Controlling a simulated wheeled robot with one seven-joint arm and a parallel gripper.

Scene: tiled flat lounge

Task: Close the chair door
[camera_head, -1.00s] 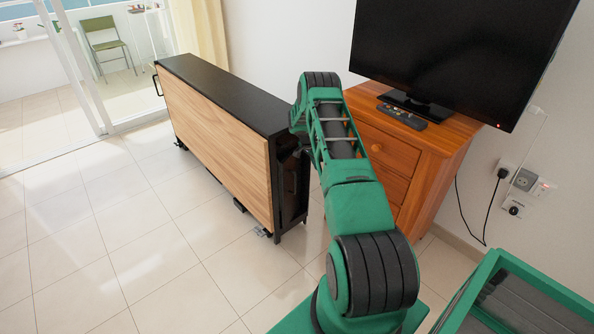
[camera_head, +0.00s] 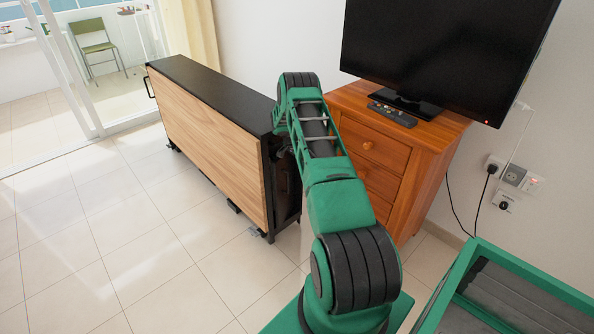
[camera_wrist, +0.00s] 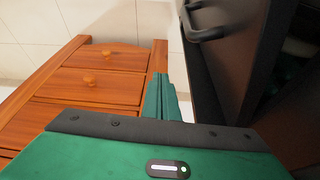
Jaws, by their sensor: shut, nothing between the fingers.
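A long black cabinet with a light wood front panel (camera_head: 205,145) stands on casters left of my arm in the head view. Its near end is dark, partly hidden by my arm. In the wrist view, a black door-like panel (camera_wrist: 240,70) with a black handle (camera_wrist: 207,30) fills the right side, standing at an angle. My gripper (camera_wrist: 164,80) is shut and empty, its green fingers together between this panel and the wooden drawers. A narrow gap appears between fingers and panel; I cannot tell whether they touch. In the head view my gripper is hidden behind my arm.
A wooden drawer chest (camera_head: 395,160) stands close right of my arm, bearing a television (camera_head: 445,45) and a remote (camera_head: 392,114). It also fills the wrist view's left (camera_wrist: 85,80). Tiled floor (camera_head: 110,230) is clear at the front left. Cables hang from wall sockets at the right.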

